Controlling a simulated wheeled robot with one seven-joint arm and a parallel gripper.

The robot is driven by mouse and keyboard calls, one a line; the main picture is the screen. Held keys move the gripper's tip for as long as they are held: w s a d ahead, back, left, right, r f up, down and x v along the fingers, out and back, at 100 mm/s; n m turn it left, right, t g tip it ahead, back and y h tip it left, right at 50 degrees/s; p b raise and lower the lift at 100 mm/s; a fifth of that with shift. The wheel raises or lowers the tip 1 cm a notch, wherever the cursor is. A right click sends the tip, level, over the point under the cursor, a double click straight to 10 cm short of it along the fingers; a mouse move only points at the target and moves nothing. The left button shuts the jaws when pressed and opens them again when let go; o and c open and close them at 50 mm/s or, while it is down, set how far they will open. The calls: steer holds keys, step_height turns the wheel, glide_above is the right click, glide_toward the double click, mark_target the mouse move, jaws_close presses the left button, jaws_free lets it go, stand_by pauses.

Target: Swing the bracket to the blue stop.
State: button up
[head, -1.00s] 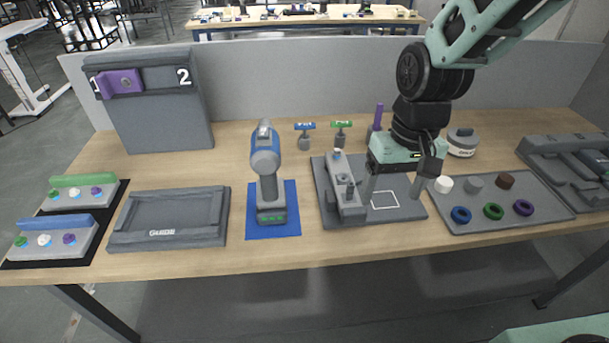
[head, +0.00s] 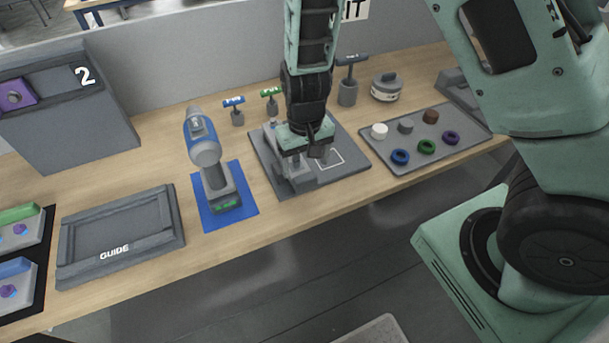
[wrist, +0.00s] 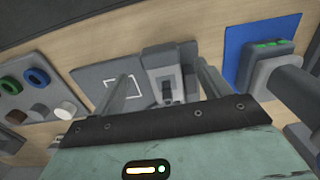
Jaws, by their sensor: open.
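The grey bracket (head: 296,178) sits on a dark grey base plate (head: 345,168) that has a white square outline on it. In the wrist view the bracket (wrist: 163,80) shows between my two fingers. My gripper (head: 307,162) is open, low over the plate, with one finger to each side of the bracket. I cannot tell whether either finger touches it. My gripper and wrist hide part of the bracket and the back of the plate in the head view. I cannot make out a blue stop on the plate for sure.
A blue-and-grey drill (head: 207,160) stands on a blue mat (head: 248,203) left of the plate. T-handled tools, blue (head: 234,103) and green (head: 270,92), stand behind. A tray (head: 385,158) of rings and caps lies to the right. A guide frame (head: 120,235) lies left.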

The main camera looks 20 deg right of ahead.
mark_target(311, 175)
step_height(311, 175, down, 6)
stand_by(0.4)
steer(key=shift+c, duration=0.3)
steer(key=c, duration=1.3)
steer(key=shift+d+n, duration=0.3)
steer(key=shift+d, duration=0.45)
steer(key=w+d+n+b, duration=0.1)
steer(key=d+n, duration=0.1)
steer(key=d, duration=0.1)
steer(key=w+d+n+b, duration=0.1)
steer(key=d, duration=0.2)
steer(key=w+d+n+b, duration=0.1)
steer(key=d+n, duration=0.1)
steer(key=d, duration=0.2)
steer(key=shift+w+n, duration=0.1)
steer(key=shift+n, duration=0.2)
steer(key=w+d+n, duration=0.2)
steer(key=w+d, duration=0.1)
steer(key=w+d+n, duration=0.3)
steer(key=w+d, duration=0.1)
steer(key=shift+w+d+r+n, duration=0.1)
steer(key=shift+w+d+n, duration=0.4)
steer(key=shift+w+n, duration=0.25)
steer(key=shift+w, duration=0.1)
